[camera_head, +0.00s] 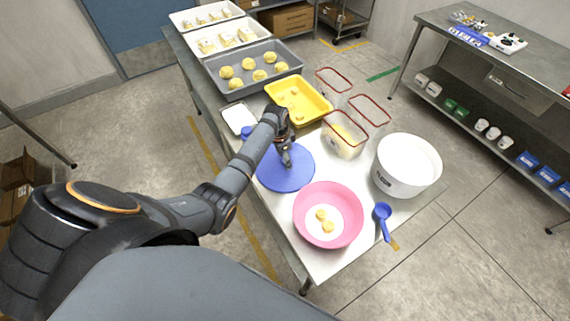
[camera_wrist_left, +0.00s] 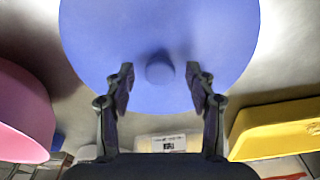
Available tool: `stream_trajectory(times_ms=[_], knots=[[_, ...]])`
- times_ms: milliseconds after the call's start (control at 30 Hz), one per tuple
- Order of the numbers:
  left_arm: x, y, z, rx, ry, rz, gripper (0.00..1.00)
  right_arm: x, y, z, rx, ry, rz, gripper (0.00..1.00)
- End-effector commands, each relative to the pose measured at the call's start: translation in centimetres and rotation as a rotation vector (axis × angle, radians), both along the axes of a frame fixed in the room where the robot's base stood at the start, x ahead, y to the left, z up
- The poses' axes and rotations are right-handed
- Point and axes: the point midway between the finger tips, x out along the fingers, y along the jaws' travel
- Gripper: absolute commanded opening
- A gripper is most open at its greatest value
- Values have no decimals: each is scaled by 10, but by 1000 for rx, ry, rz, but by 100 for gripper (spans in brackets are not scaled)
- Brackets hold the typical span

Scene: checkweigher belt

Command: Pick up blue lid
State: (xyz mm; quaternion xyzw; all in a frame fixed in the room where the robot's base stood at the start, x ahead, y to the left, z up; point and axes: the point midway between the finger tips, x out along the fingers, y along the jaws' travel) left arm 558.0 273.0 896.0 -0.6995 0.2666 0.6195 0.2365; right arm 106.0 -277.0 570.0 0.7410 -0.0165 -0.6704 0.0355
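The blue lid (camera_head: 299,178) is a flat round disc on the table, close to its left edge. My left gripper (camera_head: 286,160) points down over the lid's middle. In the left wrist view the lid (camera_wrist_left: 160,25) fills the upper middle, with a small round blue knob (camera_wrist_left: 160,68) at its centre. The fingers of my left gripper (camera_wrist_left: 160,76) are spread apart, one on each side of the knob in the picture, with gaps showing between. I cannot tell how far above the lid the fingertips are. My right gripper is not in view.
A pink bowl (camera_head: 309,207) stands just in front of the lid, a yellow tray (camera_head: 279,89) behind it. A white tub (camera_head: 405,170), red-rimmed clear containers (camera_head: 345,142) and a blue scoop (camera_head: 382,215) are to the right. A small blue item (camera_head: 247,132) is by the arm.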

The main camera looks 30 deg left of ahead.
Motion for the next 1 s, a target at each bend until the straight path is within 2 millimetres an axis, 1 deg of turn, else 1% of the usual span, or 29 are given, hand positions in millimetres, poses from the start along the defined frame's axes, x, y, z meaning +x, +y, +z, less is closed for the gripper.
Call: stream_trajectory(times_ms=[33, 67, 367, 567, 667, 767, 1000], knots=[[0, 0, 0, 0, 0, 0, 46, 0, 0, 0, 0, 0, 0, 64], [0, 0, 0, 0, 0, 0, 42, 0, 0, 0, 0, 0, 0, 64], [0, 0, 0, -1, 1, 0, 1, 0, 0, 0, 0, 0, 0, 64], [0, 0, 0, 0, 0, 0, 0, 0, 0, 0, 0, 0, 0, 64], [0, 0, 4, 0, -1, 0, 0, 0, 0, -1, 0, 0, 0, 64], [1, 0, 20, 0, -6, 0, 0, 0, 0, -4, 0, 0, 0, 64], [1, 0, 73, 1, -5, 0, 0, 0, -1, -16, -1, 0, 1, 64]])
